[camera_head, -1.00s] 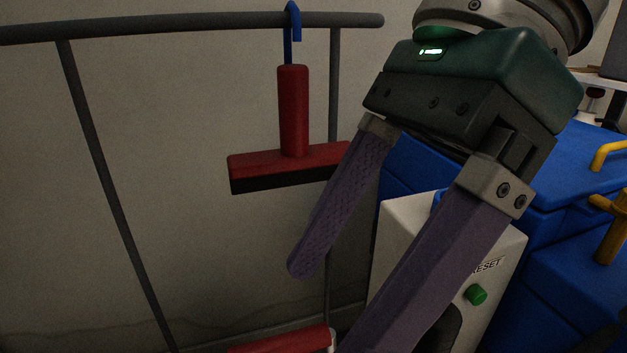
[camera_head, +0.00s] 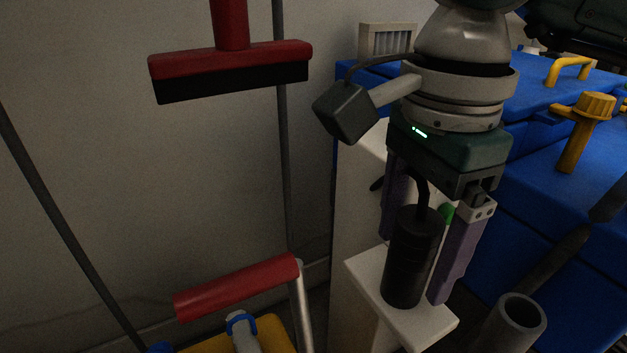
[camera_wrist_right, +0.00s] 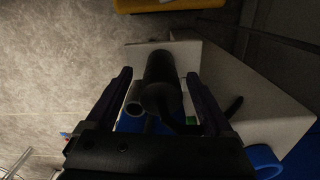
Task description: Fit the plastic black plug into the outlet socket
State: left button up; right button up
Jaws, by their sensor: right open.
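The black plug (camera_head: 408,265) is a dark cylinder with a cable at its top. It stands upright on a white ledge (camera_head: 375,275) of the white box. My right gripper (camera_head: 414,268) points down with its purple fingers open, one on each side of the plug. The wrist view also shows the plug (camera_wrist_right: 162,80) between the spread fingers (camera_wrist_right: 157,78), with gaps visible beside it. I cannot make out the outlet socket. My left gripper is not in view.
The white box (camera_head: 355,205) has a green button (camera_head: 446,213), partly hidden by my gripper. A blue cabinet (camera_head: 520,225) with yellow handles is at right. A grey pipe (camera_head: 518,312) stands near the ledge. A red squeegee (camera_head: 230,65) hangs at left, above a red handle (camera_head: 240,287).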

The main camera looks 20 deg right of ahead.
jog(key=shift+f, duration=0.5)
jog(key=shift+c, duration=0.3)
grip_shut()
